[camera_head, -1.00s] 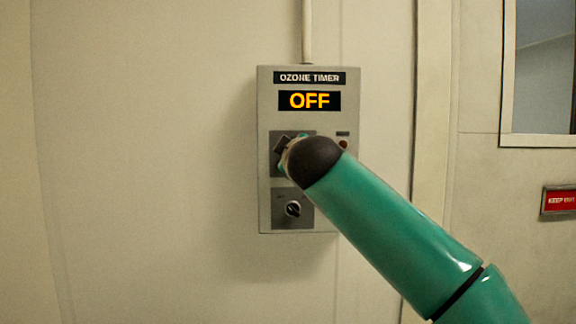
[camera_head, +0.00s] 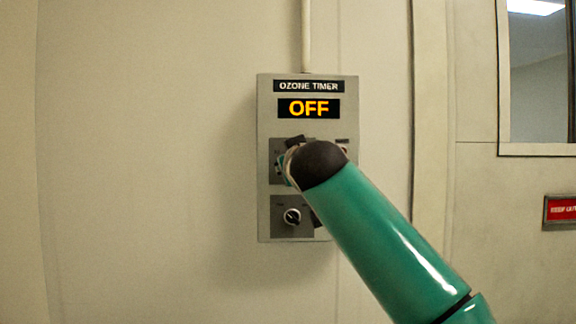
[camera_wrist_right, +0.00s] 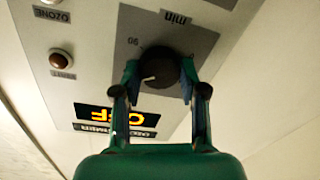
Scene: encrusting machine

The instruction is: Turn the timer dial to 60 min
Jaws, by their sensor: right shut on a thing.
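The timer box (camera_head: 268,190) is a grey wall panel titled OZONE TIMER. Its display (camera_head: 309,108) reads OFF in amber, and the display also shows upside down in the wrist view (camera_wrist_right: 118,118). The timer dial (camera_wrist_right: 160,68) is a dark round knob with a white mark, on a grey plate lettered "min" and "90". My right gripper (camera_wrist_right: 158,82) is shut on the dial, one finger on each side. In the head view my right gripper (camera_head: 288,162) and arm hide most of the dial, so its scale cannot be read there. My left gripper is not in view.
A smaller rotary switch (camera_head: 292,217) sits below the dial. A lamp (camera_wrist_right: 60,60) and another round part (camera_wrist_right: 50,2) show beside the dial plate. A conduit (camera_head: 306,36) runs up from the box. A window and a red sign (camera_head: 560,210) are at right. The wall at left is clear.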

